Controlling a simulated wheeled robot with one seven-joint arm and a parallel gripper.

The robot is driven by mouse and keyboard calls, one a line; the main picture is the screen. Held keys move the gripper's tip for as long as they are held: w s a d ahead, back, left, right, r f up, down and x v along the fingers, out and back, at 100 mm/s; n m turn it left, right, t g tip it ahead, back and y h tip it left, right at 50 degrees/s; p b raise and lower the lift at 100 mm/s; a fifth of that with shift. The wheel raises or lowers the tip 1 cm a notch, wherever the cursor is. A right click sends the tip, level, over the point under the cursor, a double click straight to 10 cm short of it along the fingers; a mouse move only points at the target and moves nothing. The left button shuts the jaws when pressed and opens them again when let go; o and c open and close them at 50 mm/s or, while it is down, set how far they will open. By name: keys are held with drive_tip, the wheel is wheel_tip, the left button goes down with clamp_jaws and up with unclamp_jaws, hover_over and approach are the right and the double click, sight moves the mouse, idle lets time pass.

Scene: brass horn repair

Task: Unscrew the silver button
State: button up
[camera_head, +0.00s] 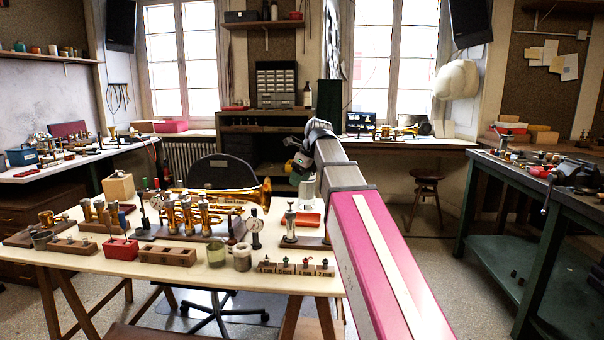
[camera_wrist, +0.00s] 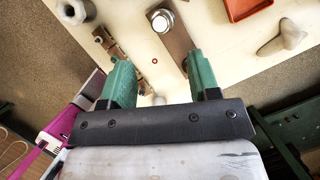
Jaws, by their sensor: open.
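A silver valve (camera_head: 290,218) stands upright on a small wooden base (camera_head: 314,242) near the right end of the workbench. In the wrist view I look down on its round silver top (camera_wrist: 163,20), above its wooden base (camera_wrist: 177,48). I take that top to be the silver button; its details are too small to tell. My gripper (camera_wrist: 158,60) has two green fingers, spread apart and empty. The silver top lies ahead of the fingertips, apart from them. In the head view my arm hides part of the bench, and the fingertips are not clear.
A red tray (camera_head: 308,220) lies behind the valve. A row of small blocks with coloured tops (camera_head: 295,267) stands at the front edge. A grey rounded object (camera_wrist: 284,38) shows in the wrist view.

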sight(291, 201)
drive_tip(key=x, duration=0.8)
drive_tip(key=shift+f, duration=0.25)
drive_tip(key=shift+c, duration=0.3)
clamp_jaws()
drive_tip(key=n, duration=0.1)
drive_tip(key=n+g, duration=0.1)
drive_tip(key=n, duration=0.1)
drive_tip(key=shift+w, duration=0.2)
drive_tip(key=shift+n+g+y, duration=0.3)
drive_tip(key=shift+n+g, duration=0.2)
drive_tip(key=shift+n, duration=0.6)
drive_tip(key=shift+w+n+g, duration=0.15)
drive_tip(key=shift+n+g, duration=0.25)
drive_tip(key=shift+n, duration=0.7)
drive_tip(key=n+g, duration=0.1)
drive_tip(key=n, duration=0.2)
